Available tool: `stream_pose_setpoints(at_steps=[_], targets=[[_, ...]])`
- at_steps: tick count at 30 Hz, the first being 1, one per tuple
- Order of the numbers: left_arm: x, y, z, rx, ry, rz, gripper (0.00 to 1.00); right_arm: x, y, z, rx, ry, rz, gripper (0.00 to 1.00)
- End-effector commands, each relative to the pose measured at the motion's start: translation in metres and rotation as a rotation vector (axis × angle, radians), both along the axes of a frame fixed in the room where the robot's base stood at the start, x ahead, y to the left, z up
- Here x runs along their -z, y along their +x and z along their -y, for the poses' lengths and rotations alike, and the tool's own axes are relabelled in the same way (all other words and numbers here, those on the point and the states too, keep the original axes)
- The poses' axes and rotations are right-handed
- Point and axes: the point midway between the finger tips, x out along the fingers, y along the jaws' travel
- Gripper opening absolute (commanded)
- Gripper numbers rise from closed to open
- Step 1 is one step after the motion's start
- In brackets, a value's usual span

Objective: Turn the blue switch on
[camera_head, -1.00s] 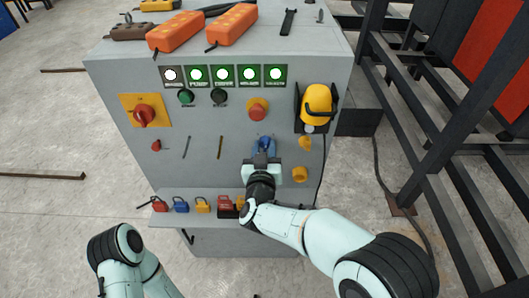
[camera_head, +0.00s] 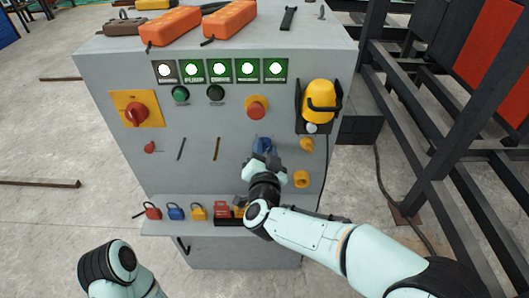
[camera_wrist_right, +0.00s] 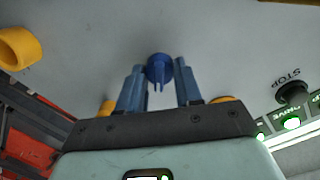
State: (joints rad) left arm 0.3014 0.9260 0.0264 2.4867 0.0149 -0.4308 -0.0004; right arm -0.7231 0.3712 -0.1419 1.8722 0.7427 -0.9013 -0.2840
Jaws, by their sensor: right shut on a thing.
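The blue switch (camera_head: 264,145) is on the front of the grey control cabinet (camera_head: 110,75), right of centre and below a red push button on a yellow base. My right gripper (camera_head: 264,157) is at the switch and partly covers it. In the right wrist view, the blue switch (camera_wrist_right: 159,70) sits between the two blue fingertips of the right gripper (camera_wrist_right: 160,67). The gripper is shut on it and looks tilted in the head view. My left arm shows at the lower left; its gripper is out of view.
A red rotary switch (camera_head: 136,113) on a yellow plate is at the left. Coloured padlocks (camera_head: 176,212) line the shelf below. Dark metal racks (camera_head: 460,130) stand to the right.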

Motion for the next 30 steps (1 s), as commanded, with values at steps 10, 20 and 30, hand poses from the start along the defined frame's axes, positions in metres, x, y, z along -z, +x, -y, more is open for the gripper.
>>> stream_pose_setpoints(at_steps=[10, 20, 30], targets=[[0.0014, 0.0007, 0.0, -0.001, 0.0, 0.002, 0.43, 0.0011, -0.0003, 0.0, 0.0, 0.025, -0.003, 0.04], [0.0014, 0.0005, 0.0, -0.001, 0.001, 0.002, 0.43, 0.0009, -0.0003, 0.0, -0.001, 0.024, -0.003, 0.6], [0.0011, 0.0005, -0.0001, -0.001, 0.001, 0.002, 0.43, -0.001, -0.0058, -0.0004, 0.0, 0.024, -0.001, 0.6]])
